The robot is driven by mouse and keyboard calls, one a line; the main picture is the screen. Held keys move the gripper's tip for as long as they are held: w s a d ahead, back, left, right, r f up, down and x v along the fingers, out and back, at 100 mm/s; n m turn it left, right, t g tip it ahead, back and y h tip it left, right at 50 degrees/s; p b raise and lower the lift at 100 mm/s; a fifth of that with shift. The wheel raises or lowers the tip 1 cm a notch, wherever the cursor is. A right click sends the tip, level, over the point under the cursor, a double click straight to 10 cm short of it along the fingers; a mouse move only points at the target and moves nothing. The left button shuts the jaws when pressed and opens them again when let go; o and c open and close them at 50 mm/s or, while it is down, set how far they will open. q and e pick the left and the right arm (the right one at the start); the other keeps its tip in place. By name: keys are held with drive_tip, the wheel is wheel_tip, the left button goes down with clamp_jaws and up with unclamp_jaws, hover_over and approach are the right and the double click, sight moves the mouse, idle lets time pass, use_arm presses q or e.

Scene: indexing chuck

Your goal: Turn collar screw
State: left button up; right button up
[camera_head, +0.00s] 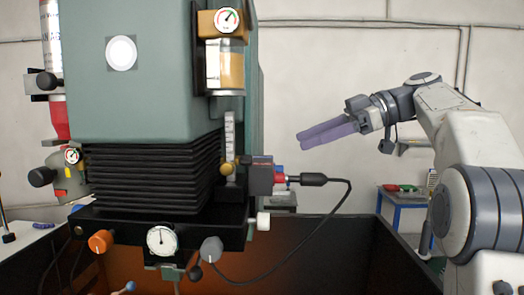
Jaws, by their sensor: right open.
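The machine stands at the left and centre, with a green housing (150,80), black bellows (150,178) and a dark lower frame (120,224). A round dial gauge (161,239), an orange knob (101,241) and a grey knob (211,249) sit along its lower front. I cannot make out a collar screw for certain. My right gripper (304,140), with purple fingers, is in the air to the right of the machine, apart from it and pointing left. It is open and empty; its fingers overlap from this angle. My left gripper is out of view.
A black cable (345,215) loops from a connector (305,180) on the machine's right side down to its front. A dark-walled bin (330,250) lies below. A blue-framed cart (400,195) stands behind my right arm. Open air separates my right gripper from the housing.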

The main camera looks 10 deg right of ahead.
sight(263, 167)
drive_tip(key=x, duration=0.3)
drive_tip(key=p+x, duration=0.1)
drive_tip(key=x, duration=0.5)
drive_tip(key=shift+w, duration=0.3)
drive_tip(key=shift+w+a+f, duration=0.1)
drive_tip(key=shift+a+f, duration=0.15)
drive_tip(key=shift+a, duration=0.3)
drive_tip(key=shift+p, duration=0.3)
clamp_jaws()
